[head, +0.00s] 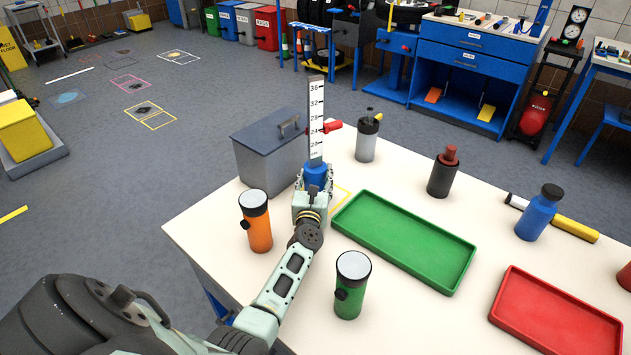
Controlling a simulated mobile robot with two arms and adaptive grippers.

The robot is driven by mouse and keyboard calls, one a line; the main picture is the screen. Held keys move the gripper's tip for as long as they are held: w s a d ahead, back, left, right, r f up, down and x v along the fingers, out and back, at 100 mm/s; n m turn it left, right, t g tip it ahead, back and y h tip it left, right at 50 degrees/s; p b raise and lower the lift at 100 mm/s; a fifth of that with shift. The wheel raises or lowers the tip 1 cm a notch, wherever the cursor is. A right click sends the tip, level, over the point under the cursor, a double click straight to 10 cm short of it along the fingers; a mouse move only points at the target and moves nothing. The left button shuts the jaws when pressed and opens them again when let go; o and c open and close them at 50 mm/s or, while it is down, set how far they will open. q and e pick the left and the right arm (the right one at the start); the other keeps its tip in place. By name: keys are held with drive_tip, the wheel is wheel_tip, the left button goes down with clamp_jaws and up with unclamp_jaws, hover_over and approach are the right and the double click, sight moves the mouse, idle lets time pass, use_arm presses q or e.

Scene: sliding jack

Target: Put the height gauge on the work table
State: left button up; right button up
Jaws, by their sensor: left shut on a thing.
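The height gauge (316,122) is an upright white ruler scale with dark numbers, a red pointer to its right and a blue base. My left gripper (314,190) is shut on its blue base, and hides its lower part. The gauge is above or at the far left part of the work table (215,220), a cream-topped table. I cannot tell whether its base touches the tabletop. A yellow outlined mark (341,196) shows on the table just right of the gripper. My right gripper is not in view.
A grey toolbox (262,160) stands close left of the gauge. An orange flashlight (256,222) and a green flashlight (352,285) flank my arm. A green tray (405,240), red tray (555,315), grey canister (366,140), dark bottle (443,175) and blue bottle (537,215) stand rightward.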

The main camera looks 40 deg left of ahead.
use_arm(q)
drive_tip(key=shift+r, duration=0.2)
drive_tip(key=shift+f+b, duration=0.25)
drive_tip(key=shift+b, duration=0.05)
drive_tip(key=o, duration=1.5)
drive_tip(key=shift+d, duration=0.1)
drive_tip(key=shift+c, duration=0.2)
drive_tip(key=shift+r+p, duration=0.25)
drive_tip(key=shift+p, duration=0.1)
drive_tip(key=v, duration=1.2)
